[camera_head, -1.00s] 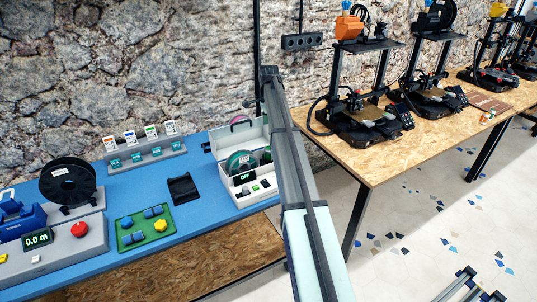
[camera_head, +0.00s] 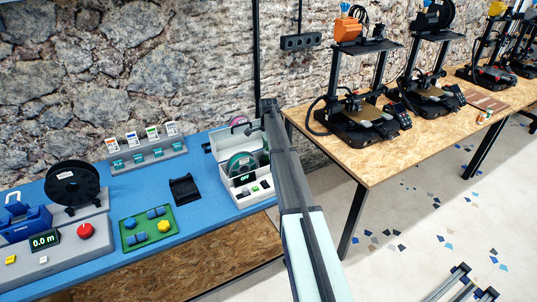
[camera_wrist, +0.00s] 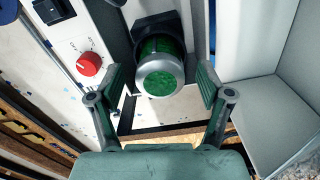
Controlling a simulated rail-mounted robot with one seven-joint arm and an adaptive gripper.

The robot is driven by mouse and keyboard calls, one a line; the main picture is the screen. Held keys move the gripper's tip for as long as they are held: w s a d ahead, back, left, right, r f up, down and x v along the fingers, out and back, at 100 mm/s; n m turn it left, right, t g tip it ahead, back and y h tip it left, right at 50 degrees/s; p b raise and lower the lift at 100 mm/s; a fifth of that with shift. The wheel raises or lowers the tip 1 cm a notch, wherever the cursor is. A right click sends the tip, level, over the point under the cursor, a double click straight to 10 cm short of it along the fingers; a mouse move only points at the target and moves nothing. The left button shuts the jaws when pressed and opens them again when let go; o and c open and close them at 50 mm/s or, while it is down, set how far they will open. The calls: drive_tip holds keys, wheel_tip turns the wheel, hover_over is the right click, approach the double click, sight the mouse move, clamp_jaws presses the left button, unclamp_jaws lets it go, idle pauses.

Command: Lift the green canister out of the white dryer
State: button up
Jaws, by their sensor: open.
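The green canister (camera_wrist: 160,82) has a silver rim and a green speckled end. It sits in a dark holder (camera_wrist: 155,28) in the wrist view. My gripper (camera_wrist: 162,80) is open, with one finger on each side of the canister's end and a visible gap on both sides. The white dryer (camera_wrist: 72,30) shows beside it as a panel with a red knob (camera_wrist: 88,63). In the head view the dryer (camera_head: 225,170) stands open at the right end of the blue table, its display reading OFF.
A pale wall (camera_wrist: 250,95) stands close right of my fingers in the wrist view. A black holder (camera_head: 184,189) and a green tray (camera_head: 147,228) lie left on the blue table. Printers (camera_head: 360,118) stand on the wooden bench.

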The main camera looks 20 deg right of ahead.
drive_tip(key=shift+f, duration=0.9)
drive_tip(key=c, duration=1.3)
drive_tip(key=shift+r, duration=0.15)
